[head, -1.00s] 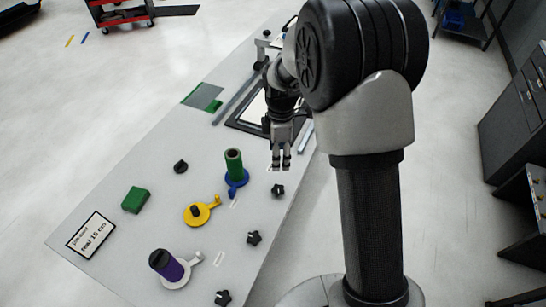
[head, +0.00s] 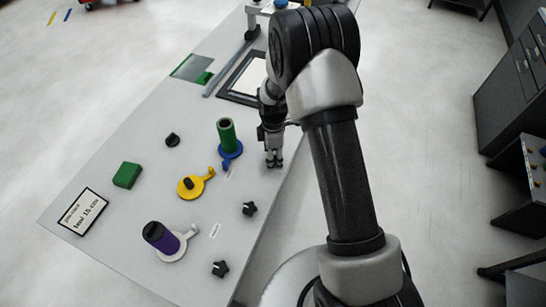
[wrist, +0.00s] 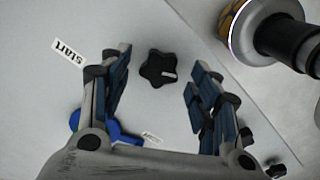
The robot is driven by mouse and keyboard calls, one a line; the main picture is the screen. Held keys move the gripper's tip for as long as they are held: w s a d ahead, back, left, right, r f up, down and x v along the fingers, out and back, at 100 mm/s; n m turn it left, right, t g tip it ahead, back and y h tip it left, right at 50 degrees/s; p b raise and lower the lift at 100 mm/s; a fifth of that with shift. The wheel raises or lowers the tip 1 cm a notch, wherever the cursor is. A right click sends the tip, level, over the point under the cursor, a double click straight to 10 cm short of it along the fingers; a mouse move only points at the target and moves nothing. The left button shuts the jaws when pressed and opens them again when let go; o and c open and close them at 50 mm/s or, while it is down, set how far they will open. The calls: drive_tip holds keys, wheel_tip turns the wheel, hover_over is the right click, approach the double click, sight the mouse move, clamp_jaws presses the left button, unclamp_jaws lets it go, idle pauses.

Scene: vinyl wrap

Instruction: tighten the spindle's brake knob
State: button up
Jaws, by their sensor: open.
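A black star-shaped knob (wrist: 159,69) with a pale mark lies between my fingers in the wrist view, apart from both. My gripper (wrist: 157,100) is open above it. In the head view my gripper (head: 273,163) is at the table's right edge, right of a green roll (head: 226,135) on a blue spindle base (head: 231,150), and hides that knob. The blue base also shows in the wrist view (wrist: 88,124). Two more black knobs (head: 249,208) (head: 220,268) stand nearer, by a yellow spindle base (head: 189,188) and a purple roll (head: 160,237).
A green block (head: 126,175), a black round piece (head: 172,140) and a card reading "15 cm" (head: 83,211) lie on the left of the grey table (head: 120,240). A dark frame (head: 240,90) lies farther back.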

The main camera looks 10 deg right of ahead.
drive_tip(key=shift+f, duration=0.5)
drive_tip(key=c, duration=1.1)
